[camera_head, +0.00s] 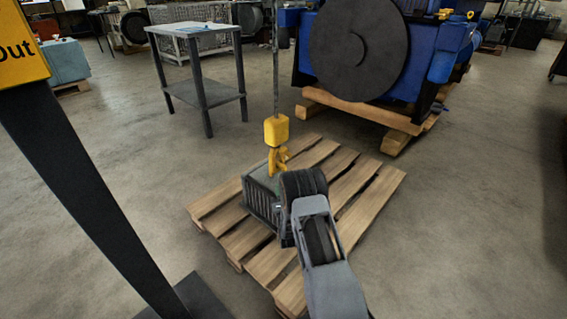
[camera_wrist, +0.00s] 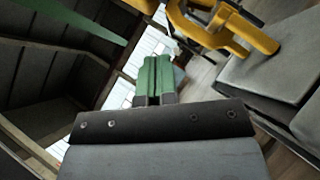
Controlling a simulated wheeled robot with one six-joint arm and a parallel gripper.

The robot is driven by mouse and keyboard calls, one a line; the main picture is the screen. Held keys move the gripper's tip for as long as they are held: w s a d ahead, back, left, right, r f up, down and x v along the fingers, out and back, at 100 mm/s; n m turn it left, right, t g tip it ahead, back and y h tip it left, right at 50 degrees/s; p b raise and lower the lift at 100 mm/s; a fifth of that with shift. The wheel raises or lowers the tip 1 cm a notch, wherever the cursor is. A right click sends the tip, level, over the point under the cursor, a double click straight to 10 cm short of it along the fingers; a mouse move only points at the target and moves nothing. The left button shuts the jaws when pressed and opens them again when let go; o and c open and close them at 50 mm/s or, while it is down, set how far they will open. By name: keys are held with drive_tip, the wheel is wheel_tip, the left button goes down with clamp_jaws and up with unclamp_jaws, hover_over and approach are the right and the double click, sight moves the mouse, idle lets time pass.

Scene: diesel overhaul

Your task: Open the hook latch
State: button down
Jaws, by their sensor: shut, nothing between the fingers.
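A yellow crane hook (camera_head: 278,160) hangs below its yellow block (camera_head: 277,130) on a chain, just above a dark ribbed part on a pallet. In the wrist view the yellow hook (camera_wrist: 262,40) is close, at the upper right, and partly cut off by the frame edge. I cannot clearly make out its latch. My gripper (camera_wrist: 159,62) shows in the wrist view as two green fingers, shut together and empty. The fingertips are left of and below the hook in that picture, apart from it. In the head view my arm hides the gripper.
The dark ribbed part (camera_head: 262,203) sits on the wooden pallet (camera_head: 365,190) beside my arm. A yellow sign (camera_head: 20,45) on a dark post stands at left. A small metal table (camera_head: 180,62) and a blue engine (camera_head: 430,65) stand behind. Floor at right is clear.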

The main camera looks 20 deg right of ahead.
drive_tip(key=w+d+r+b, duration=0.3)
drive_tip(key=w+r, duration=0.3)
drive_tip(key=w, duration=0.2)
drive_tip(key=shift+d, duration=0.7)
drive_tip(key=shift+w+a+r, duration=0.1)
drive_tip(key=shift+r, duration=0.05)
